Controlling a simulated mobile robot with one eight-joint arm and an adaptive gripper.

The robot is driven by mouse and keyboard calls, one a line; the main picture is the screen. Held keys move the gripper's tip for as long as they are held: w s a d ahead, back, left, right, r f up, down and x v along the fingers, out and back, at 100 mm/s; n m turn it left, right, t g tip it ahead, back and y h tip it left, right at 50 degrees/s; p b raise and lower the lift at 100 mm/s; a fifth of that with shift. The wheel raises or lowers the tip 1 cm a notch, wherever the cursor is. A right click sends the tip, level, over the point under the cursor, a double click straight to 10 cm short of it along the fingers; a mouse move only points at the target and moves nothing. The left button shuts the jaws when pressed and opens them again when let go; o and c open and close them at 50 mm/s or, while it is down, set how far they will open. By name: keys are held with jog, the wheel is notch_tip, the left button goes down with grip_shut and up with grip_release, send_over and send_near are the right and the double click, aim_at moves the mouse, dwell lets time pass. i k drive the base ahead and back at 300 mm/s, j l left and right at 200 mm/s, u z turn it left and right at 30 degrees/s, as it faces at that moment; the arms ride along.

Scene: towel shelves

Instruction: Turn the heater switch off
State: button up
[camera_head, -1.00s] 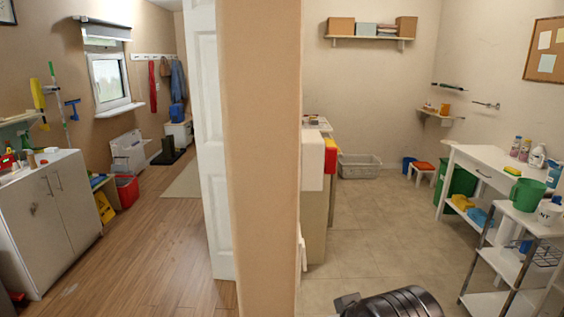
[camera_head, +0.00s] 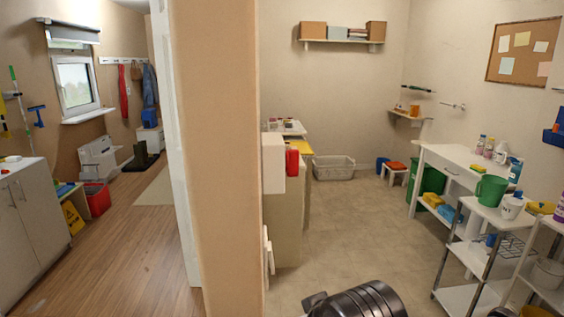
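I cannot make out a heater switch in this view. A white boxy unit (camera_head: 98,158) stands on the floor under the window in the left room; it is too small to tell whether it is a heater. A dark ribbed part of my arm shows at the bottom centre, but no gripper fingers are in view.
A wall end (camera_head: 215,160) with a white door (camera_head: 172,150) beside it divides the two rooms. A white cabinet (camera_head: 32,215) stands at the left. A white trolley (camera_head: 470,250) and a white table (camera_head: 450,165) stand at the right. The tiled floor (camera_head: 350,225) is clear.

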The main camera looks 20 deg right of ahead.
aim_at(291, 156)
jog(key=k+l+u, duration=0.1)
jog(key=l+u, duration=0.3)
jog(key=l, duration=0.3)
jog(key=k+l+z, duration=0.2)
jog(key=z, duration=0.2)
jog(key=k+l+z, duration=0.25)
jog(key=z, duration=0.15)
